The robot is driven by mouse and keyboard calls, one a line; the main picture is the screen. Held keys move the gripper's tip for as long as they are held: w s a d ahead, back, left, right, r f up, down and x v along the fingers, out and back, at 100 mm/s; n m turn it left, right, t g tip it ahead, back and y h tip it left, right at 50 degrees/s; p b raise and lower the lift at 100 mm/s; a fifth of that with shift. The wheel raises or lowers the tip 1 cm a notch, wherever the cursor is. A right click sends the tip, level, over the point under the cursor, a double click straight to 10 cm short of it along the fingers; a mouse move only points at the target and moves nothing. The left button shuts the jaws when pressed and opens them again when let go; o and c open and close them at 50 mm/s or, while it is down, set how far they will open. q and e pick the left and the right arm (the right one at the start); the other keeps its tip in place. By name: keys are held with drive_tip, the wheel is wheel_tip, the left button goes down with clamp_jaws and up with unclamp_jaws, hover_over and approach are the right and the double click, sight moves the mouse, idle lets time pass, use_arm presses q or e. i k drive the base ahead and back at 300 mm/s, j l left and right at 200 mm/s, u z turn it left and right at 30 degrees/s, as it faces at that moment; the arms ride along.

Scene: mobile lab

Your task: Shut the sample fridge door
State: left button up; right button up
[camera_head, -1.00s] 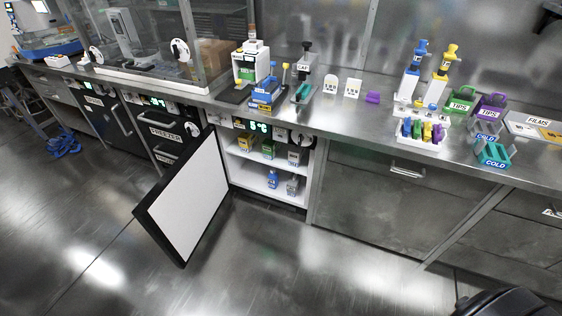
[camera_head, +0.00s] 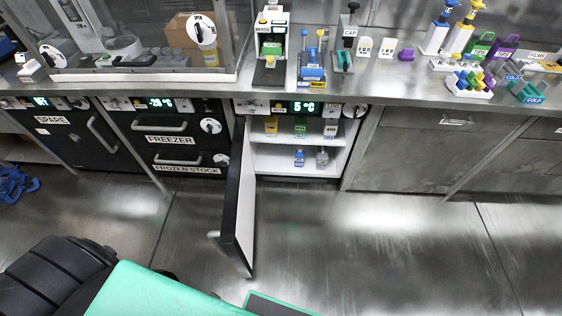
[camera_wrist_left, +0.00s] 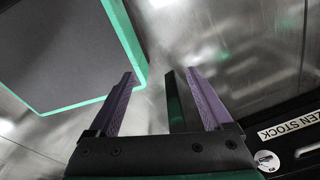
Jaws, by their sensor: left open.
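The sample fridge (camera_head: 301,107) stands under the bench, its display reading 5 °C. Its door (camera_head: 240,200) is open, swung out toward me from the left side, seen nearly edge-on with a bar handle (camera_head: 216,241) on its outer face. Bottles and boxes stand on the shelves inside. My left gripper (camera_wrist_left: 160,75) shows in the left wrist view, open with nothing between its fingers. A dark upright strip stands just beyond them; I cannot tell what it is. My right gripper is not in view.
The freezer drawers (camera_head: 170,140) and the spare unit (camera_head: 75,135) are left of the fridge. The steel bench (camera_head: 400,90) above carries racks and instruments. The floor (camera_head: 370,240) right of the door is clear. Blue items (camera_head: 14,184) lie at far left.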

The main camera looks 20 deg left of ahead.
sight(237, 233)
drive_tip(key=k+j, duration=0.1)
drive_tip(key=j, duration=0.8)
drive_tip(key=k+j, duration=0.15)
drive_tip(key=j, duration=0.35)
drive_tip(key=k+j, duration=0.1)
drive_tip(key=j, duration=0.35)
